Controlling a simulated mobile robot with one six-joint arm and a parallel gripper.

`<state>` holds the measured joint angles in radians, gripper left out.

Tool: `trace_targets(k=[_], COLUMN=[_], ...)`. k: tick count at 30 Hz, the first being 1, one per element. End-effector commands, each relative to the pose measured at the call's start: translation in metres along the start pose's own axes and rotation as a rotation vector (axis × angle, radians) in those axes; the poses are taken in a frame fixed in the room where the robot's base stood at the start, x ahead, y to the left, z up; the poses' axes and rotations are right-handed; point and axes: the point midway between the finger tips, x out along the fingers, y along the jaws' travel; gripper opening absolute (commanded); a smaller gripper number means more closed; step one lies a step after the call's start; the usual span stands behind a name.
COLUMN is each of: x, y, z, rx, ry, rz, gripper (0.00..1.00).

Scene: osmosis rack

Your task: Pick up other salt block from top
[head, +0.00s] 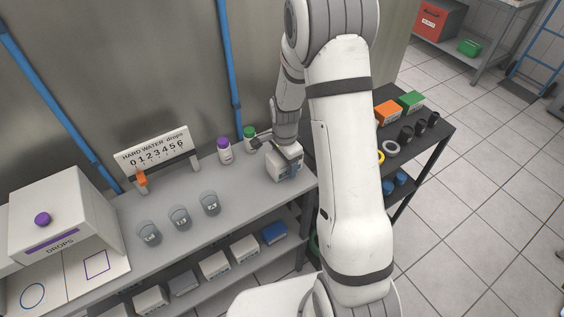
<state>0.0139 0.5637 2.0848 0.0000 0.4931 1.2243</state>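My arm reaches down from the top centre, and my gripper (272,150) is low over the right end of the grey bench. It is at the top of a whitish box-shaped thing (285,168) standing there. The gripper's dark finger parts are small and partly blocked by the wrist, so I cannot tell whether it is open or holds anything. I cannot tell whether the whitish box is a salt block or a container for one. No block is clearly recognisable as salt in this view.
A green-capped bottle (249,134) and a purple-capped bottle (224,151) stand close left of the gripper. Several grey cups (180,217), a number sign (155,152) and a DROPS box (62,215) are further left. A black rack (440,135) stands right, partly behind my arm.

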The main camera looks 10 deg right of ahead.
Motion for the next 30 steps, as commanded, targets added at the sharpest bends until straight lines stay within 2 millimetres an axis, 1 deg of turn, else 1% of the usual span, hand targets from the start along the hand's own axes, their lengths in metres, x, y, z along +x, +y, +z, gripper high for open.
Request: trace_targets(k=[1, 2, 25, 30], x=[-0.0002, -0.0002, 0.0000, -0.0012], y=[0.0000, 0.0000, 0.0008, 0.0001], z=[-0.0001, -0.0002, -0.0005, -0.0009], rx=[0.000, 0.000, 0.001, 0.002], ry=[0.000, 0.000, -0.001, 0.000], rz=[0.000, 0.000, 0.002, 0.000], gripper=[0.65, 0.63, 0.00, 0.00])
